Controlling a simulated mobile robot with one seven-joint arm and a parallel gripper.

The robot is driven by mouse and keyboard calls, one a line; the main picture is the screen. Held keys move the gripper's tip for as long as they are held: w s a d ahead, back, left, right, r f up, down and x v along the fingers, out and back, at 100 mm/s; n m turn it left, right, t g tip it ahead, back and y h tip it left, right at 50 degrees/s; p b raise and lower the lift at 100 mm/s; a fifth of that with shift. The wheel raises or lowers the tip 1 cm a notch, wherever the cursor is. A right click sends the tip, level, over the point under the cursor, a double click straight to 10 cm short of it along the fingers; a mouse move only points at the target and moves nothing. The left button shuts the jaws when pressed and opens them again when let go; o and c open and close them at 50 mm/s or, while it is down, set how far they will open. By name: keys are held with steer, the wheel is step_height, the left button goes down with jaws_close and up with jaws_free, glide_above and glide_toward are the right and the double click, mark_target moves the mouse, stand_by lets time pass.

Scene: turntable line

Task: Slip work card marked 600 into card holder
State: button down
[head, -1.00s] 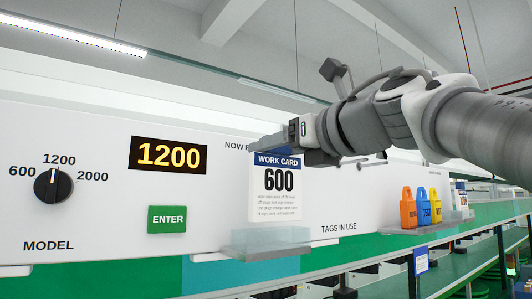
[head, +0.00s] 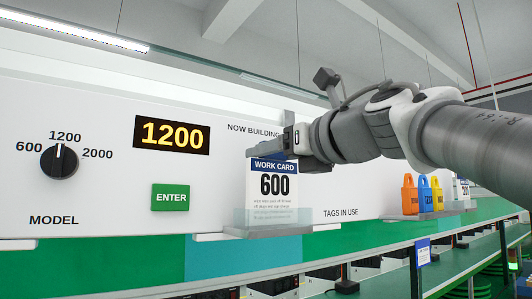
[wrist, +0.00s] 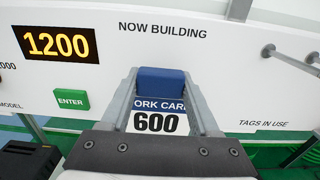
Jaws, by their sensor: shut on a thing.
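The white work card (head: 272,186), with a blue header and a large 600, hangs upright from my gripper (head: 268,152). My gripper is shut on its top edge. The card holder (head: 266,231) is a pale ledge with a see-through front lip on the panel, below NOW BUILDING. The card's lower part shows through this lip, so it appears to be behind it; whether it touches the bottom cannot be told. In the wrist view the card (wrist: 158,123) shows between the fingers, its lower part hidden by my gripper body.
The panel has a lit 1200 display (head: 171,135), a black model knob (head: 59,162) and a green ENTER button (head: 170,197) to the left. Orange, blue and yellow tags (head: 424,194) stand on a ledge at right. The panel face between is clear.

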steer(key=shift+c, duration=0.2)
jaws_free()
steer(key=shift+s, duration=0.1)
